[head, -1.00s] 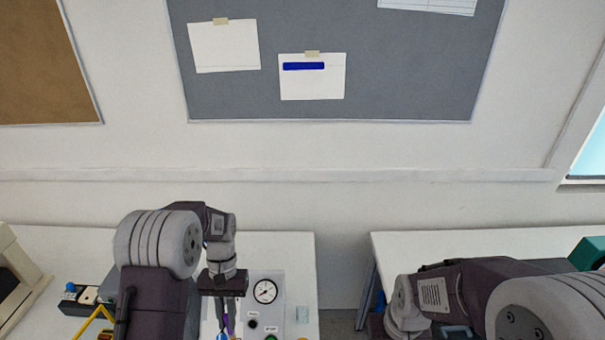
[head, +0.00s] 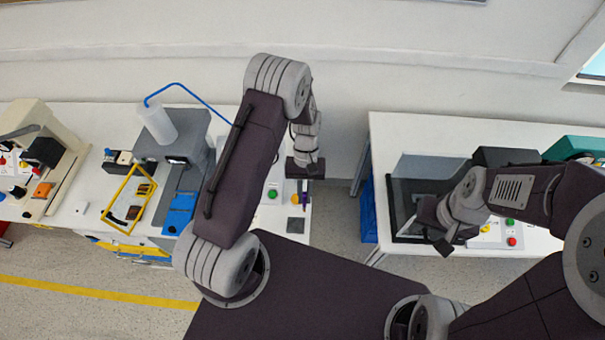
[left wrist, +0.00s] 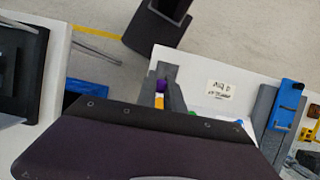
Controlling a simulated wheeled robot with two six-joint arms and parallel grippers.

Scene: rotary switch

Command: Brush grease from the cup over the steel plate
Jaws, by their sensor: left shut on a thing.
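My left gripper (head: 304,188) is over the right end of the left bench, pointing down and shut on a slim purple-handled tool, likely the brush (head: 304,199). In the left wrist view the purple handle (left wrist: 161,86) shows between the fingers, with an orange-yellow bit beside it; its tip is hidden. A small dark grey square, possibly the steel plate (head: 296,225), lies near the bench's front right corner, just below the gripper in the picture. I cannot make out the grease cup. My right gripper (head: 443,243) hangs near the right bench's front; its jaws are too small to judge.
A green button (head: 272,194) is left of the gripper. Further left are a blue part (head: 180,213), a yellow frame (head: 130,198) and a white bottle (head: 157,122). A gap with a blue crate (head: 369,208) separates the benches. A clear-fronted box (head: 420,172) stands on the right bench.

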